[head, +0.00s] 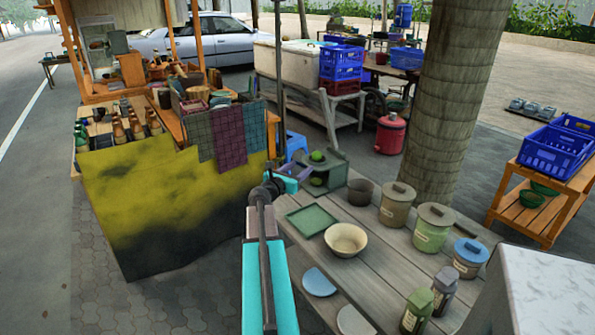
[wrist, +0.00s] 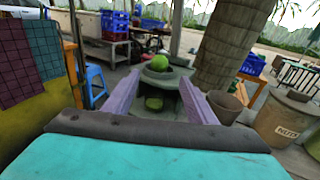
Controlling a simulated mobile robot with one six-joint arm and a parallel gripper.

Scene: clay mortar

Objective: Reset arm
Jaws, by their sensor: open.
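My gripper (head: 292,172) is at the end of my teal arm, over the left edge of the wooden table (head: 395,238). In the wrist view its two pale purple fingers (wrist: 160,82) are spread apart with nothing held between them. Beyond them stands a small grey-green two-level stand (wrist: 183,72), also in the head view (head: 340,172). A round green fruit (wrist: 158,61) sits on top and another green item (wrist: 153,103) is below. Whether the fingers touch the stand cannot be told.
A brown clay pot (head: 361,193), a cream bowl (head: 346,240), a green square tray (head: 311,220) and several lidded canisters (head: 397,206) stand on the table. A tree trunk (head: 450,100) rises behind it. A stall with a yellow-black cloth (head: 170,205) stands left.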

